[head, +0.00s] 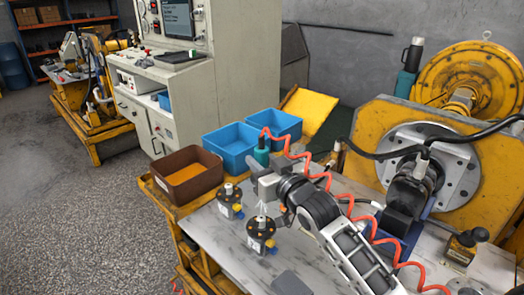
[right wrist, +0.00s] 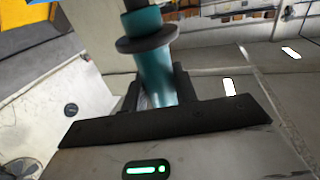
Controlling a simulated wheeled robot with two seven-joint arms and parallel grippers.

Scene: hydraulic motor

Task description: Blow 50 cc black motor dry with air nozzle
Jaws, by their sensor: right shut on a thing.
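My right gripper (head: 261,169) is shut on the teal air nozzle (head: 262,153). The nozzle also shows in the right wrist view (right wrist: 155,75), upright between the fingers, with a dark collar above them. A larger black motor (head: 408,192) sits at the round flange on the right. I cannot read which is 50 cc. The nozzle's outlet is hidden. My left gripper is out of view.
A red coiled hose (head: 326,183) runs from the nozzle across my right arm. A brown bin (head: 187,176) and two blue bins (head: 231,145) stand at the table's far edge. The yellow test bench (head: 455,150) blocks the right. A grey block lies at the front.

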